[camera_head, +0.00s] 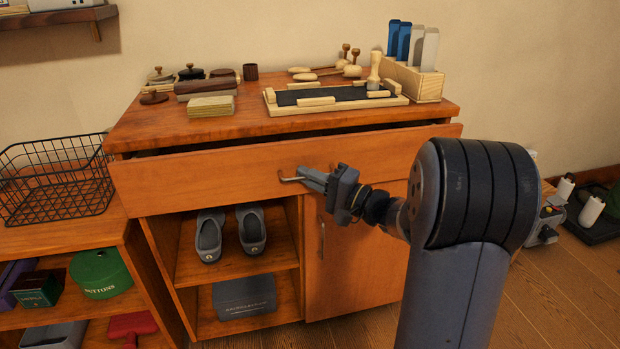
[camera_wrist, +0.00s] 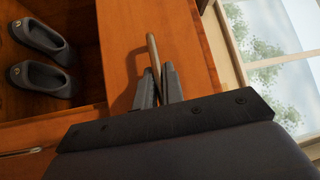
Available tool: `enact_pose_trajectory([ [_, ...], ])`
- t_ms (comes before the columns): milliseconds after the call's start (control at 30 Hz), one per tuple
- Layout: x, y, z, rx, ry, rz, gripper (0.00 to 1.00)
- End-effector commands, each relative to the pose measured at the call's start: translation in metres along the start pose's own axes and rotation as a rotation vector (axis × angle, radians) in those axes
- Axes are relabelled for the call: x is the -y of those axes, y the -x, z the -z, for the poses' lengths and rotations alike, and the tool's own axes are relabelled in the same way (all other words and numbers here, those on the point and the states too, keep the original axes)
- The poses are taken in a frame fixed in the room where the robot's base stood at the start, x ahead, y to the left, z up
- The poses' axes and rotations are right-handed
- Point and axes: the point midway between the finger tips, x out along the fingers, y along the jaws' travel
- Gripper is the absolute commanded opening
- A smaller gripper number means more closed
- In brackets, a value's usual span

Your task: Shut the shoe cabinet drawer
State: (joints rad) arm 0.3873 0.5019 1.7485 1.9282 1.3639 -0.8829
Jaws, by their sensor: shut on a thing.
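The shoe cabinet drawer (camera_head: 220,181) is a wide wooden front under the cabinet top. It stands out a little, with a dark gap above it. Its bar handle (camera_head: 290,180) is at the middle of the front. My gripper (camera_head: 306,174) is at the handle, coming from the right. In the wrist view the two fingers of my gripper (camera_wrist: 157,86) are closed around the handle (camera_wrist: 153,55), with the drawer front (camera_wrist: 190,45) behind. The inside of the drawer is hidden.
Shoe tools, brushes and a tray (camera_head: 335,107) stand on the cabinet top (camera_head: 240,125). Below the drawer are an open shelf with grey shoes (camera_head: 251,230) and a closed door (camera_head: 350,260). A wire basket (camera_head: 55,180) stands on the left unit.

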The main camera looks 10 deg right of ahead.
Motion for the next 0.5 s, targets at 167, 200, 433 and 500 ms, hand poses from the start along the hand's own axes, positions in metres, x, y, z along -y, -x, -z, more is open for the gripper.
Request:
enact_pose_trajectory([
  [167, -0.007, -0.017, 0.017, 0.001, 0.002, 0.0, 0.0],
  [200, -0.007, -0.02, 0.02, 0.001, 0.001, 0.0, 0.0],
  [433, -0.008, -0.028, 0.028, -0.003, 0.001, -0.001, 0.0],
  [500, -0.008, -0.028, 0.029, -0.004, 0.001, -0.001, 0.0],
])
